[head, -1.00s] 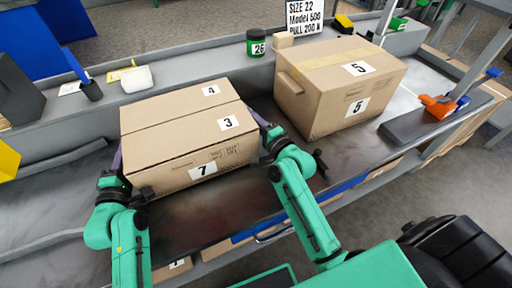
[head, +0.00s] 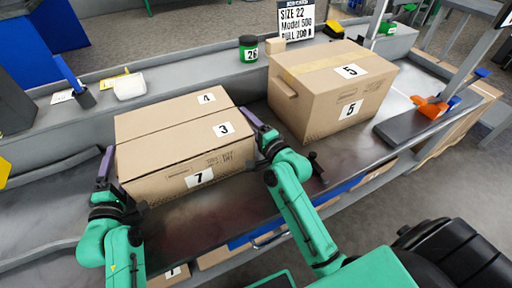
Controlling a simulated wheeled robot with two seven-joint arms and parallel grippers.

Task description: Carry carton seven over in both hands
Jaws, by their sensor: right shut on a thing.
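Carton seven (head: 165,160) is a closed brown box with labels 7, 3 and 4, sitting on the dark bench surface at centre left. My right gripper (head: 255,130) is at its right side, shut on the carton by its right edge, with a purple finger showing beside the top corner. My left gripper (head: 106,168) is at its left side, its purple finger upright close to the wall. Whether its jaws are open or shut is not clear. The carton's far and lower sides are hidden.
Another carton (head: 320,100) labelled 5 stands to the right, with a gap between. Behind are a green-black jar (head: 248,48) labelled 26, a size sign (head: 296,20) and a white block (head: 129,88). An orange tool (head: 430,106) lies at the right.

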